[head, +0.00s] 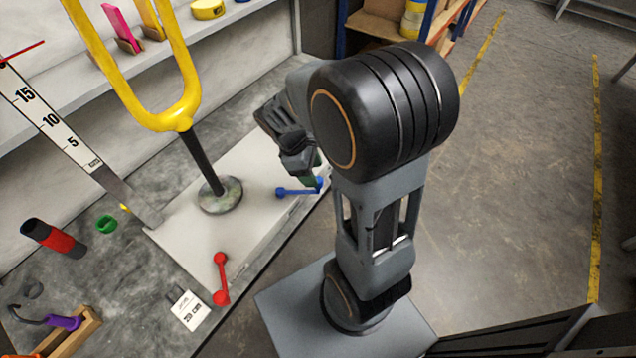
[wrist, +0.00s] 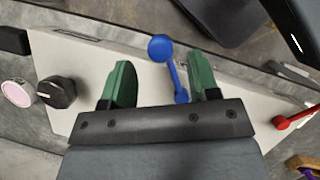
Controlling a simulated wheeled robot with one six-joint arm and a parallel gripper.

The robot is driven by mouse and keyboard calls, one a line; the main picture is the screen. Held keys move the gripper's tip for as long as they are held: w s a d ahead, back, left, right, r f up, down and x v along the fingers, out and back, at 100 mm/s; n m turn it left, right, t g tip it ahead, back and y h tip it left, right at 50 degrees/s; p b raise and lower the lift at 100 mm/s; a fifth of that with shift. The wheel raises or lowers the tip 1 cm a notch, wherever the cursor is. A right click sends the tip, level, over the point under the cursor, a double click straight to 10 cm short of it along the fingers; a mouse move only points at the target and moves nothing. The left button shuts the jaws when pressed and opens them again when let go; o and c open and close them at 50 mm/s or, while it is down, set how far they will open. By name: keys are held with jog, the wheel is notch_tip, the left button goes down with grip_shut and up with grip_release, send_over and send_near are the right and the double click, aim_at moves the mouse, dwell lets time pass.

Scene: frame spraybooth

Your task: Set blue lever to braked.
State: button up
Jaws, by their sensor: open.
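The blue lever (head: 297,191) is on the right end of the white panel in the head view, with a round knob at its left end. In the wrist view the blue lever (wrist: 170,68) stands between the two green fingers of my gripper (wrist: 160,82), nearer the right finger. Its round knob reaches past the fingertips. My gripper (head: 312,172) is open, and I cannot tell whether a finger touches the lever. In the head view my arm hides part of the gripper. No braked marking is readable.
A red lever (head: 221,280) sits at the panel's front edge. A yellow fork on a black post (head: 205,165) rises from the white panel (head: 180,240). A black knob (wrist: 57,91) is left of my gripper in the wrist view. A ruler (head: 60,125) leans at the left.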

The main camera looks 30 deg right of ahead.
jog(key=shift+b+x, duration=0.55)
jog(key=shift+x, duration=1.7)
grip_shut()
